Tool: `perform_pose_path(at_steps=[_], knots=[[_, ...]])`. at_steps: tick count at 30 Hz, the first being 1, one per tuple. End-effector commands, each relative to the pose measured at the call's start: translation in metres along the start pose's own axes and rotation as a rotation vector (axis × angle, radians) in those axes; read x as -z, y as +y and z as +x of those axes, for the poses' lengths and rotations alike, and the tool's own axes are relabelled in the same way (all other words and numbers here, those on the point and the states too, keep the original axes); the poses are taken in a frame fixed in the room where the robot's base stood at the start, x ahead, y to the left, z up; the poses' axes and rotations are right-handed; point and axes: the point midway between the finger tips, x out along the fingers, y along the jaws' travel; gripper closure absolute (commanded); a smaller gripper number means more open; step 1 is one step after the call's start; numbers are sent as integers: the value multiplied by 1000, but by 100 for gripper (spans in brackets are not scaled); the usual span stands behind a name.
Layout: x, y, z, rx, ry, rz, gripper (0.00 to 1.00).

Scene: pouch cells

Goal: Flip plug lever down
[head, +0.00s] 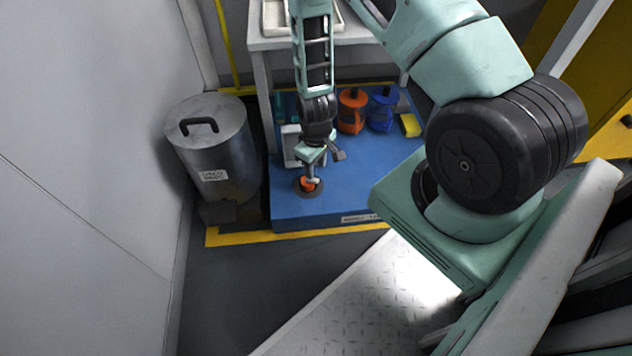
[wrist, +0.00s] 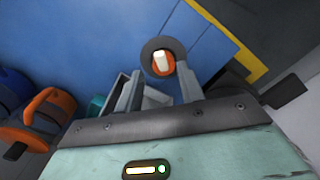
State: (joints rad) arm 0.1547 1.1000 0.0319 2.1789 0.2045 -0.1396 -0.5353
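The plug (head: 308,184) is a small orange disc in a dark round collar near the front of a blue platform. It also shows in the wrist view (wrist: 156,69), with a pale lever (wrist: 162,58) across it. My gripper (head: 312,174) is just above the plug, pointing down. In the wrist view its two grey fingers (wrist: 160,78) are apart, with the plug and lever showing between and beyond their tips. The gripper holds nothing that I can see. I cannot tell whether a finger touches the lever. In the head view my gripper hides part of the plug.
The blue platform (head: 350,190) has a yellow-marked front edge. An orange canister (head: 351,112), a blue canister (head: 383,109) and a yellow block (head: 410,125) stand toward its back right. A grey box (head: 291,147) is close behind the gripper. A metal bin (head: 213,145) stands left.

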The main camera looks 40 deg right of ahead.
Motion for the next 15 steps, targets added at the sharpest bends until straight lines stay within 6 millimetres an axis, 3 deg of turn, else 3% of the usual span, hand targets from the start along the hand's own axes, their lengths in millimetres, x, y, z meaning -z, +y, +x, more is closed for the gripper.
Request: perform_pose_path(at_steps=[1,6,15], knots=[[0,0,16,1,-1,0,62],[0,0,42,0,0,0,62],[0,0,57,0,1,-1,62]])
